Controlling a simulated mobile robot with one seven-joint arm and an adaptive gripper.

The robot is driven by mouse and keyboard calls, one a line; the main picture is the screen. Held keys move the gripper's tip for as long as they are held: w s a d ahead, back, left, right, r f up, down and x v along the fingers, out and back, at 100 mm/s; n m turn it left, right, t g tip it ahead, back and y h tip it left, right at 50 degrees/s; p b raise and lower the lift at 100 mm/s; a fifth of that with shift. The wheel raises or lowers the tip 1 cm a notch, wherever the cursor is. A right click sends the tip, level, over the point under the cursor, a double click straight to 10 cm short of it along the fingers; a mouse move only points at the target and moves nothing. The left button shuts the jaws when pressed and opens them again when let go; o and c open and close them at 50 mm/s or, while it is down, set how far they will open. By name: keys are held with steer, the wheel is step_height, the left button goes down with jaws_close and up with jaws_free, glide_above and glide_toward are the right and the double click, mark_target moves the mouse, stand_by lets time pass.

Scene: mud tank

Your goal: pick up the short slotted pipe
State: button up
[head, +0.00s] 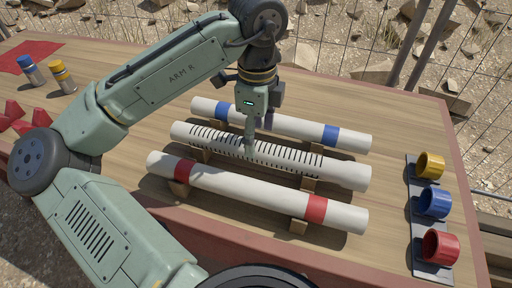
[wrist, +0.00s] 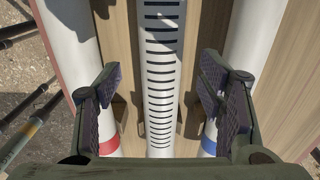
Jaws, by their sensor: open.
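The slotted pipe (head: 318,165) is white with rows of dark slots and lies on wooden blocks, between two other white pipes. In the wrist view the slotted pipe (wrist: 161,75) runs up the middle of the picture. My gripper (head: 250,145) is over the middle of the slotted pipe, pointing down. In the wrist view my gripper (wrist: 160,80) is open, with one finger on each side of the slotted pipe. I see a gap between each finger and the pipe. How far the fingertips reach down beside it is hard to tell.
A red-banded pipe (head: 245,190) lies on the near side and a blue-banded pipe (head: 285,125) on the far side, both close to the fingers. Yellow, blue and red rings (head: 434,203) stand at the right. Small bottles (head: 63,77) stand at the left. Bare wooden tabletop lies between.

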mark_target(258, 144)
steer(key=shift+d+f+p, duration=0.1)
steer(key=shift+f+p, duration=0.5)
steer(key=shift+f, duration=2.1)
steer(key=shift+c, duration=0.6)
steer(key=c, duration=1.4)
steer(key=shift+r, duration=0.2)
